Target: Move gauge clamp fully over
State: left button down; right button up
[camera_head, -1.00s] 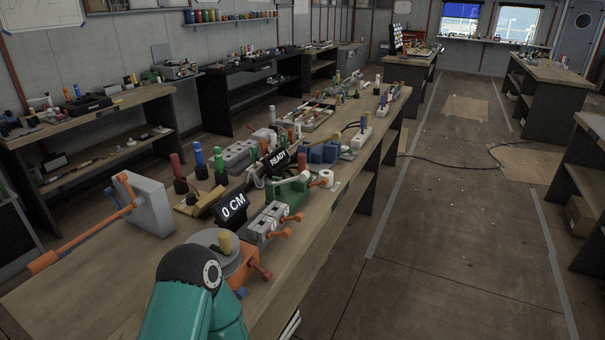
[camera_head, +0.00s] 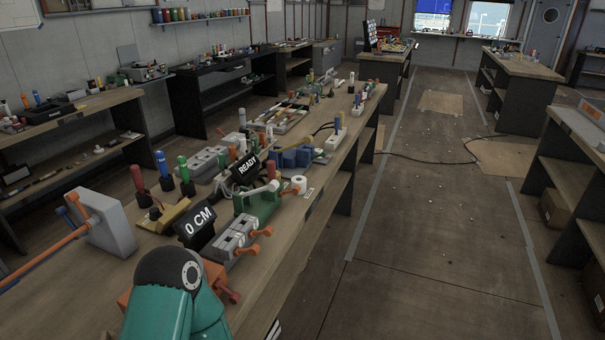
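A black display reading "0 CM" (camera_head: 196,222) stands on the near part of the long wooden bench. Beside it is a grey fixture with orange handles (camera_head: 232,240); I cannot tell for certain whether this is the gauge clamp. A second black display reading "READY" (camera_head: 246,169) stands behind, next to a green clamp-like device (camera_head: 262,205). A grey block with an orange rod (camera_head: 106,222) stands at the left. One of my teal arm links covers the bench's near end and most of an orange part there. Neither gripper is in view.
Red, blue and green upright handles (camera_head: 162,165) stand behind the "0 CM" display. Blue blocks (camera_head: 296,157), a white roll (camera_head: 299,184) and many small tools crowd the bench farther back. Open floor (camera_head: 430,230) lies to the right, with a dark cable across it.

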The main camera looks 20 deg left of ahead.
aim_at(296, 190)
jog(key=i, duration=1.4)
jog(key=u, duration=0.05)
